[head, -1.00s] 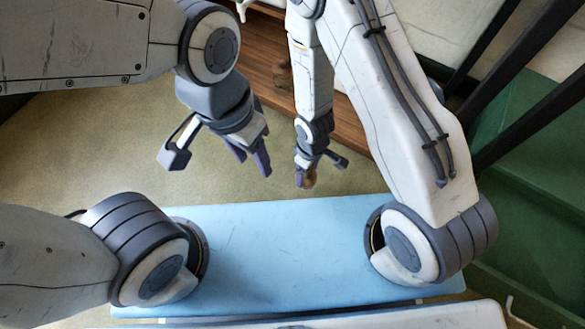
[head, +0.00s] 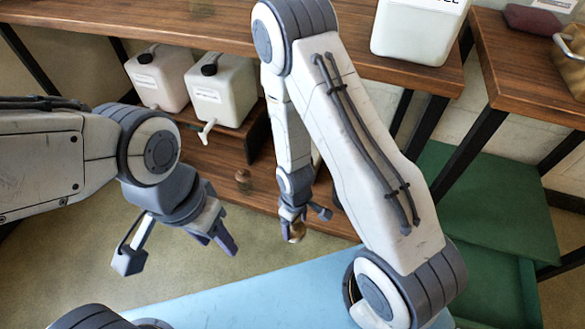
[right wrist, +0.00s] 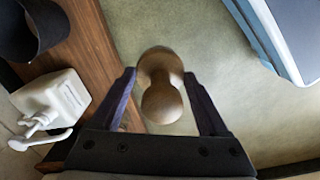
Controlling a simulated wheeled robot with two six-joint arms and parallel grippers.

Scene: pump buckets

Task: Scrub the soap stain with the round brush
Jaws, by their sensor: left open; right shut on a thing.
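My right gripper (head: 296,222) is shut on a brown turned-wood piece (head: 297,233), apparently the round brush. In the right wrist view the wooden piece (right wrist: 161,85) shows as a rounded knob with a narrower waist, between the fingers of my right gripper (right wrist: 162,98). Its bristles are not seen. It is held over the greenish floor, in front of the low wooden shelf. My left gripper (head: 216,241) is open and empty, to the left of the right one. I cannot make out a soap stain in any view.
Two white jugs (head: 158,80) (head: 222,92) with black caps and taps stand behind. A wooden counter (head: 300,30) holds a larger white container (head: 415,30). A green step (head: 490,200) is at right.

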